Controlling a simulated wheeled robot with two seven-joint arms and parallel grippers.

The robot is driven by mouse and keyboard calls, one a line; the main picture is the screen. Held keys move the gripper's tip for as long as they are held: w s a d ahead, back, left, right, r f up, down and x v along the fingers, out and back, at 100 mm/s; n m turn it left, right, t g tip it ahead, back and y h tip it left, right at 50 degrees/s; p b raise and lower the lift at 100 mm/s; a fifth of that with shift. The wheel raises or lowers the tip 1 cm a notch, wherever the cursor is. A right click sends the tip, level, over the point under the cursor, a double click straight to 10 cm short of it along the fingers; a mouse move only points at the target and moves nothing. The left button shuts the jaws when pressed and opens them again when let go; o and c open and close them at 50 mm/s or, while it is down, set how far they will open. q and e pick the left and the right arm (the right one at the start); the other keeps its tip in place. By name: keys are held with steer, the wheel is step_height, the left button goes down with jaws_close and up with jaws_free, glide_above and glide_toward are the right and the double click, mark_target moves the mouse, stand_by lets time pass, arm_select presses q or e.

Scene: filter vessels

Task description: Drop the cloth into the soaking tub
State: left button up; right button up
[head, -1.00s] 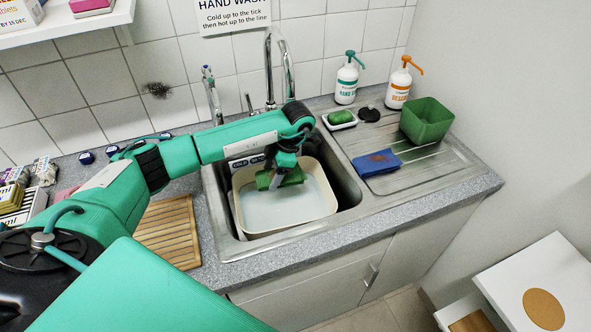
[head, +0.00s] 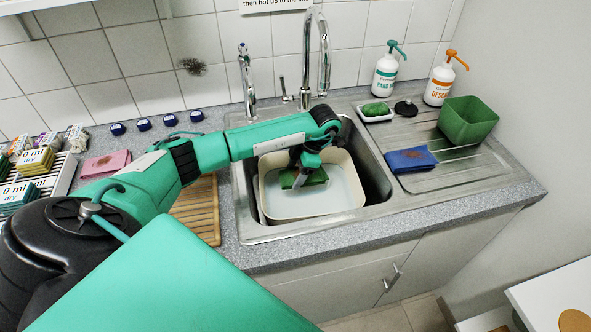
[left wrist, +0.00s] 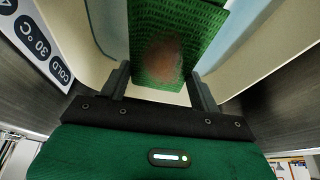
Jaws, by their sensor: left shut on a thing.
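The green cloth (head: 290,179) is held by my left gripper (head: 303,174), inside the outline of the cream soaking tub (head: 268,188). The tub stands in the sink and holds pale, clear liquid. In the left wrist view the cloth (left wrist: 165,25) has a brown stain and sits between the two fingers of the left gripper (left wrist: 160,82). The fingers are shut on it. I cannot tell whether the cloth's lower edge touches the liquid. My right gripper is not in view.
A folded blue cloth (head: 411,159) and a green container (head: 467,122) are on the drainer at right. Taps (head: 322,55) rise behind the tub. Two pump bottles (head: 386,72) stand at the back. A wooden board (head: 200,210) and a pink cloth (head: 105,164) lie left.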

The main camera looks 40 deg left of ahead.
mark_target(295, 174)
arm_select(q)
steer(key=o, duration=1)
steer(key=shift+r, duration=0.1)
steer(key=shift+o, duration=0.2)
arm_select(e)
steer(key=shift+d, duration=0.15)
arm_select(q)
steer(key=shift+w+d+r, duration=0.1)
steer(key=shift+d+r, duration=0.05)
steer(key=shift+r, duration=0.15)
steer(key=b+v, duration=0.1)
steer(key=v, duration=0.3)
steer(key=shift+w+r, duration=0.1)
steer(key=shift+r, duration=0.05)
steer(key=w+d+b, duration=0.3)
steer(key=w+d, duration=0.5)
steer(key=shift+w, duration=0.35)
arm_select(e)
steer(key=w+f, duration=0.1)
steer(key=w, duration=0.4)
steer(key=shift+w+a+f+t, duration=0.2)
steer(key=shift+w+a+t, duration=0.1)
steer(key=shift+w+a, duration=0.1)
